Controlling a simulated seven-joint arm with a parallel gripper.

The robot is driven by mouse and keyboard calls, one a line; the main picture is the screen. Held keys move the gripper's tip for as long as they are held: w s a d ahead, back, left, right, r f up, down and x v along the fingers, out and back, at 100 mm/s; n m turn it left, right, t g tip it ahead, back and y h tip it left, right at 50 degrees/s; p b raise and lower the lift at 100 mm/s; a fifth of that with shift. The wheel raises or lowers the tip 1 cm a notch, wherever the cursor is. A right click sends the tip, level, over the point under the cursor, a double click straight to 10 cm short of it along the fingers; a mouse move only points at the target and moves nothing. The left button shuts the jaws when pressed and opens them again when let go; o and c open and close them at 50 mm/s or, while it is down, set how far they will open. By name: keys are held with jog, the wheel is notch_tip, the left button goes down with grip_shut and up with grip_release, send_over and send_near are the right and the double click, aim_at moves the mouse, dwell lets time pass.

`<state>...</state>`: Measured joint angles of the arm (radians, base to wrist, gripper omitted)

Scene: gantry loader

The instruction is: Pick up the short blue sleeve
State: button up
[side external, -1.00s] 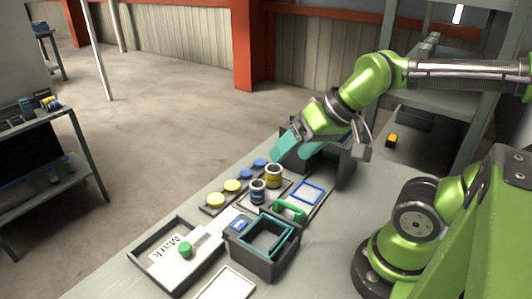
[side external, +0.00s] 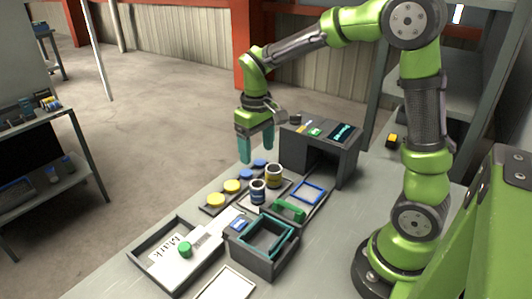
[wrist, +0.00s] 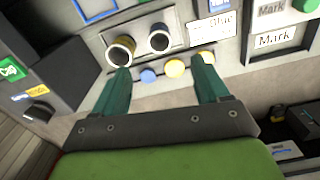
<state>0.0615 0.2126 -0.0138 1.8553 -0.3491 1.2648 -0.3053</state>
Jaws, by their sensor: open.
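A short blue sleeve (side external: 258,191) stands upright on a pale plate, its dark open end up. It also shows in the wrist view (wrist: 158,40), at the top centre. A yellow sleeve (side external: 273,176) stands close beside it, and shows to its left in the wrist view (wrist: 120,51). My gripper (side external: 257,158) has teal fingers pointing down, spread apart with nothing between them. It hangs above the row of discs, behind and above the blue sleeve. In the wrist view (wrist: 160,70), both sleeves lie beyond the fingertips, neither touched.
Yellow discs (side external: 215,200) and blue discs (side external: 246,174) line the bench edge beside the sleeves. A dark box (side external: 345,155) stands behind right. A green handle-shaped part (side external: 290,210), a teal-rimmed bin (side external: 265,265) and a tray labelled Mark (side external: 135,255) are nearer.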

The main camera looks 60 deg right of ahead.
aim_at(258, 190)
notch_tip(258, 190, down, 14)
jog(key=shift+f, duration=0.15)
jog(key=c, duration=1.3)
